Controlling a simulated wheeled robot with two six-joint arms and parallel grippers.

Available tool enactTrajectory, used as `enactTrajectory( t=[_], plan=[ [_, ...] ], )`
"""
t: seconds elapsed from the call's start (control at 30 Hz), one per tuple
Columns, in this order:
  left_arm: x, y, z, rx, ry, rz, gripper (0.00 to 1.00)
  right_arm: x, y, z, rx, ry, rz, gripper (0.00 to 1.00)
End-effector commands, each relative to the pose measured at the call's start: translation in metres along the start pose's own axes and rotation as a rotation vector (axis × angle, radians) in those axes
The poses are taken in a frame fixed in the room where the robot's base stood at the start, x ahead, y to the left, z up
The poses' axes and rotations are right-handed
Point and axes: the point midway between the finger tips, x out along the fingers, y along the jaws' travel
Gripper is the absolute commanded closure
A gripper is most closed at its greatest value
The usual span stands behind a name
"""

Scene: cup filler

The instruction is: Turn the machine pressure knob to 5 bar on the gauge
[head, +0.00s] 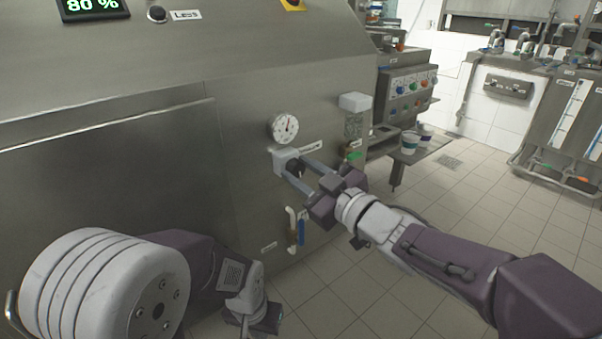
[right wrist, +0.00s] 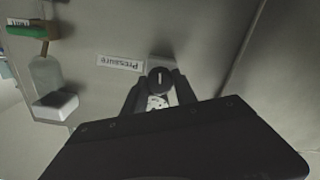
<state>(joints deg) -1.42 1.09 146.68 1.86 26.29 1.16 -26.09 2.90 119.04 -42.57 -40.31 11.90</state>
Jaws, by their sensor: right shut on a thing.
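The black pressure knob (head: 294,166) sits on a small pale block on the steel machine's front. In the right wrist view the knob (right wrist: 160,78) shows a white mark, beside an upside-down "Pressure" label (right wrist: 120,63). My right gripper (head: 297,168) is shut on the knob, one finger on each side. The round white gauge (head: 284,127) is just above the knob; its needle points roughly upward, but the figures are too small to read. In the wrist view the gauge (right wrist: 157,102) is partly hidden. My left gripper (head: 254,318) is low at the bottom, its jaws unclear.
A blue-handled valve (head: 301,231) hangs below the knob. A green-handled tap (head: 352,156) and a white box (head: 355,102) are to the right. A side shelf holds cups (head: 409,143). The tiled floor at right is mostly clear.

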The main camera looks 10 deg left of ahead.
Motion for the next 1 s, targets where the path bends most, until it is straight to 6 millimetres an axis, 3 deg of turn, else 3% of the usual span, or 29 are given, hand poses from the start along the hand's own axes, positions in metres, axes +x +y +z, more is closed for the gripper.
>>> enactTrajectory(
  t=[0.47,0.5,0.57,0.87,1.0],
  plan=[
    [0.001,0.0,0.0,0.0,0.0,0.0,1.0,0.0,-0.001,0.001,-0.018,-0.003,-0.001,1.0],
    [0.001,0.0,0.0,0.0,0.0,0.0,1.0,0.0,-0.001,0.001,-0.018,-0.003,-0.001,0.64],
    [0.001,0.0,0.0,0.0,0.0,0.0,1.0,0.0,-0.001,0.001,-0.018,-0.003,-0.001,0.47],
    [0.0,0.0,0.0,0.0,0.0,0.0,1.0,0.0,0.0,0.0,-0.017,-0.001,0.0,0.45],
    [-0.006,0.0,-0.001,0.0,0.0,0.0,1.0,-0.012,0.002,-0.001,-0.017,-0.003,0.001,0.45]
  ],
)
